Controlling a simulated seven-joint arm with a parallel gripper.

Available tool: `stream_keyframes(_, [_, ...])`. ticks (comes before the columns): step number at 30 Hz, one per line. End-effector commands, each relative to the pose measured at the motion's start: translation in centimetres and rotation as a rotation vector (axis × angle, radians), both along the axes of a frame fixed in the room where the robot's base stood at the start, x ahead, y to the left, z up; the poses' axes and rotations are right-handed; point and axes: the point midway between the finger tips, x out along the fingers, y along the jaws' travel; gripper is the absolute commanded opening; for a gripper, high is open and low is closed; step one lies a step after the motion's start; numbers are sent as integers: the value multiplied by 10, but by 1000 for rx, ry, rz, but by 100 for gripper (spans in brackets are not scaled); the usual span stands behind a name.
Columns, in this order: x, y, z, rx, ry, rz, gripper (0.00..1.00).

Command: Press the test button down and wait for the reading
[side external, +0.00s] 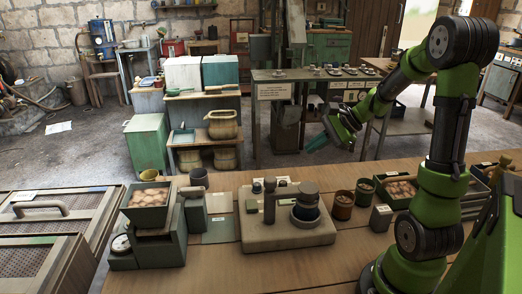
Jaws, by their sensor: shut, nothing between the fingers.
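A beige base block (262,238) sits on the wooden bench in the side external view. A dark round fixture (306,203) stands on its right part, with an upright post and arm (269,198) beside it. Small dark knobs show at the block's back edge. I cannot tell which part is the test button. A round dial (121,244) is on the grey scale-like device at the left; its reading is too small to make out. My gripper (330,138) is shut and empty, held in the air behind and above the block, apart from it.
A tray of brownish lumps (149,203) tops the device at the left. Brown cups (343,205) and a small grey box (381,218) stand right of the block. A metal case with a handle (45,210) fills the left. Bare wood (260,275) lies in front.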

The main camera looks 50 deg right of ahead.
Motion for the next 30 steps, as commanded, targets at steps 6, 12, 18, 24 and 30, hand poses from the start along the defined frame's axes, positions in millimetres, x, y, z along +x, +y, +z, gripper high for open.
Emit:
stream_keyframes(6, [0, 1, -3, 0, 1, 2, 0])
stream_keyframes(12, [-1, 1, -23, 2, 4, 2, 0])
stream_keyframes(18, [-1, 1, -53, 3, 4, 2, 0])
stream_keyframes(24, [0, 1, -76, 1, 4, 4, 0])
stream_keyframes(30, [0, 1, -87, 0, 2, 2, 0])
